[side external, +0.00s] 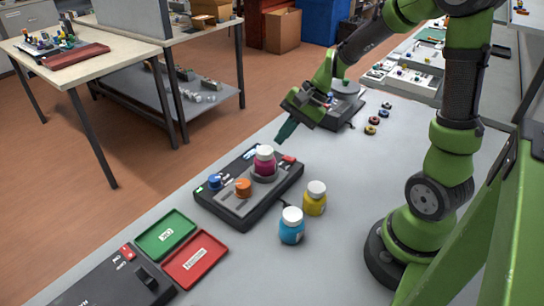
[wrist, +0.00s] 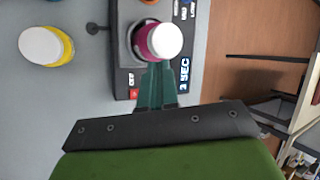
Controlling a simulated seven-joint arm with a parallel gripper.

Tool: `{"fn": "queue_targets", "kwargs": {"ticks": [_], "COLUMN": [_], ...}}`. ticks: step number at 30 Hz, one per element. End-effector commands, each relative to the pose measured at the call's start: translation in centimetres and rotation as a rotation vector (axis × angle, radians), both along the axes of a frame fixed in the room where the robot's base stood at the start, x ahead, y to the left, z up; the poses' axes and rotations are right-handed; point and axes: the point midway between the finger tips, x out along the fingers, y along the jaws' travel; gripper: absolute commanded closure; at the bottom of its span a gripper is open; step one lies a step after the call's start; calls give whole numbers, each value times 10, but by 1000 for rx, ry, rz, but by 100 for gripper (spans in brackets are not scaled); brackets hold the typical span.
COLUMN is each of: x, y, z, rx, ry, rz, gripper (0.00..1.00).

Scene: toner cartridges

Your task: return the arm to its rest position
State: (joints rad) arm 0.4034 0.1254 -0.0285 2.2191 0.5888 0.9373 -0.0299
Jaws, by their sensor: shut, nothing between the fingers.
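My gripper (side external: 287,130) is shut and empty, held in the air above and behind the dark device on the table. In the wrist view its fingers (wrist: 157,72) are together, and they overlap the view of the device just below the magenta bottle. The magenta bottle (side external: 264,165) with a white cap stands upright in the round seat of the device (side external: 236,201); it also shows in the wrist view (wrist: 152,42). My fingers look apart from the bottle in the side view.
A yellow bottle (side external: 315,203) and a blue bottle (side external: 291,231) stand on the table right of the device. Green (side external: 165,236) and red (side external: 196,261) trays lie in front. A second dark device (side external: 344,108) and several small rings (side external: 371,129) are behind. Free table lies toward my base.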

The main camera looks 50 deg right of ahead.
Motion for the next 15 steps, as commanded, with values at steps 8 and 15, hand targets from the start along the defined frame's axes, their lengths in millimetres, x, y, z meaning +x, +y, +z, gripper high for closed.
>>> {"fn": "queue_targets", "kwargs": {"ticks": [8, 15], "x": [-68, -108], "y": [44, 63], "z": [61, 99], "rx": [-385, -630], "ry": [-176, -372], "rz": [409, 614], "gripper": [100, 100]}}
